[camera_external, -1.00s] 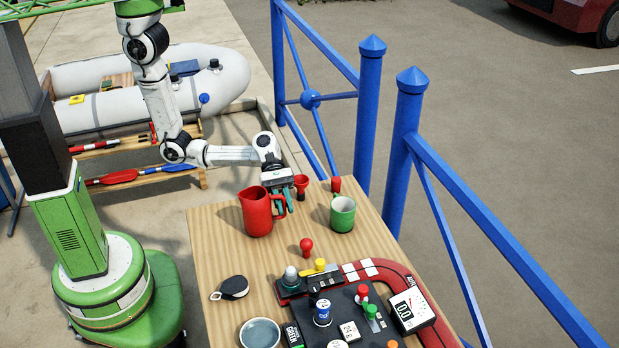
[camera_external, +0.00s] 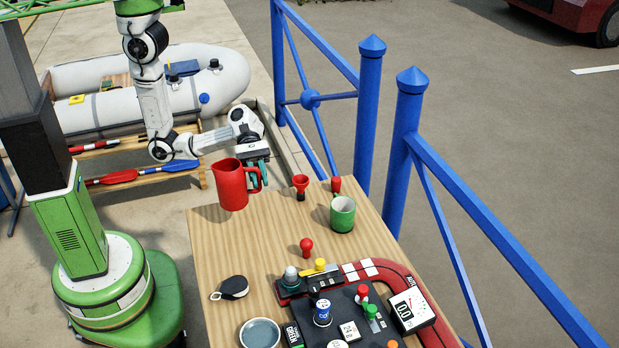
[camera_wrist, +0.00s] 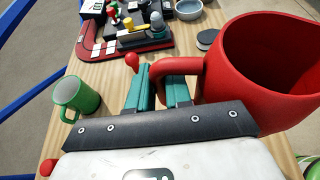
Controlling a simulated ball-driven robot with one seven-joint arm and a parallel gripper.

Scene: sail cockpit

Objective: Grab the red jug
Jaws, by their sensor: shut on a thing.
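The red jug (camera_external: 231,186) is upright and appears raised above the far left part of the wooden table (camera_external: 215,270). My gripper (camera_external: 260,176) is at the jug's right side, shut on its handle. In the wrist view the jug (camera_wrist: 265,70) fills the right side, and its handle (camera_wrist: 196,70) passes at the teal fingers of my gripper (camera_wrist: 160,75). The fingers hide part of the handle.
A green mug (camera_external: 342,214) stands to the right, with a red funnel-like piece (camera_external: 300,184) near it. A control panel (camera_external: 340,310), a grey bowl (camera_external: 260,333) and a black round item (camera_external: 234,287) lie nearer. Blue railing (camera_external: 405,150) runs along the right.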

